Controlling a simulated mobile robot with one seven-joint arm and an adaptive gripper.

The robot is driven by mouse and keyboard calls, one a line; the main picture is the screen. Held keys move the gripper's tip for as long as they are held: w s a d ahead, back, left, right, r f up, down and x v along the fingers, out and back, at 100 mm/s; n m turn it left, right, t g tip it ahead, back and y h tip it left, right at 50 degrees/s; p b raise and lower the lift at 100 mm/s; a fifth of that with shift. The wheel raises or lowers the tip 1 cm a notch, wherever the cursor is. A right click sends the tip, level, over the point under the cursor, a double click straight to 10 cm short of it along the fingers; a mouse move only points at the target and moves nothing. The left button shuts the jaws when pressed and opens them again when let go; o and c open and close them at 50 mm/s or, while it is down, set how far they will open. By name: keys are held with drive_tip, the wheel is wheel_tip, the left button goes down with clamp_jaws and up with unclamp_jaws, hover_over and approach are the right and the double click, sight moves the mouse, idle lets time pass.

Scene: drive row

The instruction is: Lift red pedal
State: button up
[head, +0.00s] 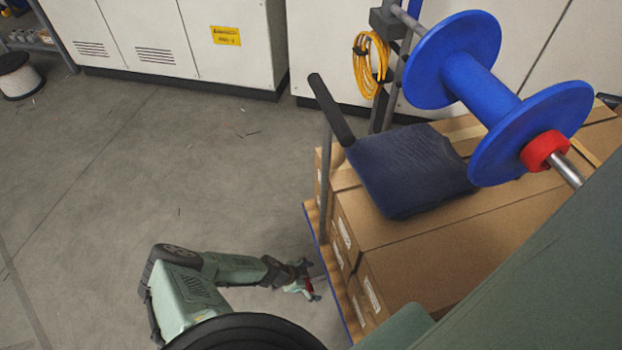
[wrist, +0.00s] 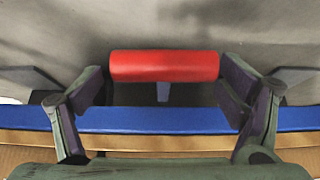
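The red pedal (wrist: 163,66) is a short red bar lying crosswise in the wrist view, with a small grey stem (wrist: 163,92) below its middle. My gripper (wrist: 163,76) is open, with one dark finger at each end of the pedal. The fingertips are very close to the pedal's ends; I cannot tell whether they touch. In the head view my gripper (head: 302,284) is low beside the cart, and a bit of the red pedal (head: 311,289) shows there, mostly hidden by the fingers.
A blue edge (wrist: 170,119) runs across just before the pedal. Cardboard boxes (head: 440,262) on the cart carry a dark blue cloth (head: 408,168). A blue spool (head: 484,88) on a rod with a red collar (head: 543,150) is above. Open grey floor (head: 120,200) lies left.

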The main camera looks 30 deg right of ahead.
sight(309, 281)
drive_tip(key=shift+o, duration=1.2)
drive_tip(key=shift+w, duration=0.15)
drive_tip(key=shift+r, duration=0.15)
drive_tip(key=shift+w+a+r, duration=0.1)
drive_tip(key=shift+a+r, duration=0.1)
drive_tip(key=shift+r, duration=0.05)
drive_tip(key=v, duration=0.5)
drive_tip(key=shift+a+f, duration=0.2)
drive_tip(key=w+a, duration=0.3)
drive_tip(key=a, duration=0.7)
drive_tip(key=shift+a+f, duration=0.15)
drive_tip(key=shift+a, duration=0.2)
